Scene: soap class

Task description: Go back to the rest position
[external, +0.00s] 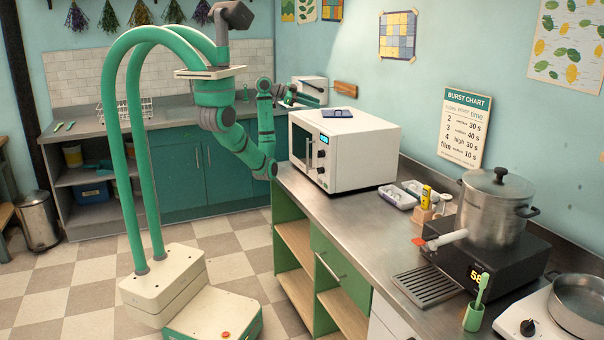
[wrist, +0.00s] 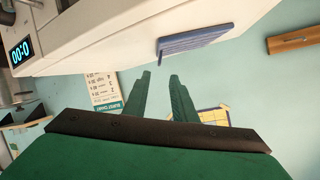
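My gripper (external: 314,97) is raised beside the back left of the white microwave (external: 362,152), at about the height of its top. In the wrist view my gripper (wrist: 160,75) has its two green fingers apart, with only pale wall showing between them. Nothing is held. The microwave (wrist: 100,35) appears upside down in the wrist view, with its lit display at the left. My arm (external: 240,140) is bent, with its elbow low near the counter's left end.
A blue ribbed pad (external: 338,113) lies on the microwave. The steel counter (external: 345,215) carries white trays (external: 398,196), a yellow bottle (external: 426,197) and a large pot (external: 494,210) on a black hotplate. A wooden rail (external: 345,89) is on the wall.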

